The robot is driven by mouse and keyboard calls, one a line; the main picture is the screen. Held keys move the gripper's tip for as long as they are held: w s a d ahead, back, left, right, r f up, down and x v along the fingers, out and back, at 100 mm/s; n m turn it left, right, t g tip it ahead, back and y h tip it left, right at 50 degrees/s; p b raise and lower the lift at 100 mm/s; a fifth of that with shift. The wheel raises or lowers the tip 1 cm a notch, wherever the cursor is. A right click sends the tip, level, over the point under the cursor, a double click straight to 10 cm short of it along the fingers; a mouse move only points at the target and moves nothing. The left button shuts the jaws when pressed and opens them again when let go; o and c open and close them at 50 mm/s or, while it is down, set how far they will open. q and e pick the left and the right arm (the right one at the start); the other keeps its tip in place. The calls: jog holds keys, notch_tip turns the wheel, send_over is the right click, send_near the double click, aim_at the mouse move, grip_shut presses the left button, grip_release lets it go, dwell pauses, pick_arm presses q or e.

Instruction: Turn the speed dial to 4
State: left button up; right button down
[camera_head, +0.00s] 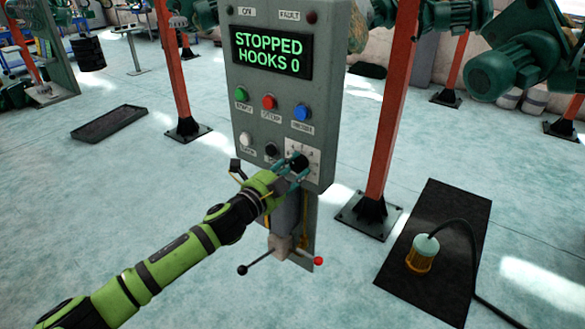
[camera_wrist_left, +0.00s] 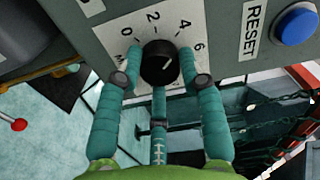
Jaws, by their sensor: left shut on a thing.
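The black speed dial (camera_wrist_left: 160,63) sits on a white scale plate (camera_wrist_left: 121,22) marked 0, 2, 4 and 6. In the head view the dial (camera_head: 299,161) is at the lower right of the grey control panel (camera_head: 238,92). My left gripper (camera_wrist_left: 160,80) has its teal fingers around the dial and is shut on it; it also shows in the head view (camera_head: 291,172). The short white line on the dial slants up and right, toward the side of 4 and 6; I cannot tell its exact reading. My right gripper is out of view.
The panel's display (camera_head: 270,53) reads STOPPED, HOOKS 0. A blue button (camera_head: 302,113), labelled RESET in the wrist view, is close above the dial. A lever with a red knob (camera_head: 319,261) is below. A red post (camera_head: 389,110) stands right of the panel.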

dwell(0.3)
pick_arm(q)
jog(key=o, duration=1.2)
jog(key=shift+c, duration=0.2)
jog(key=v, duration=1.2)
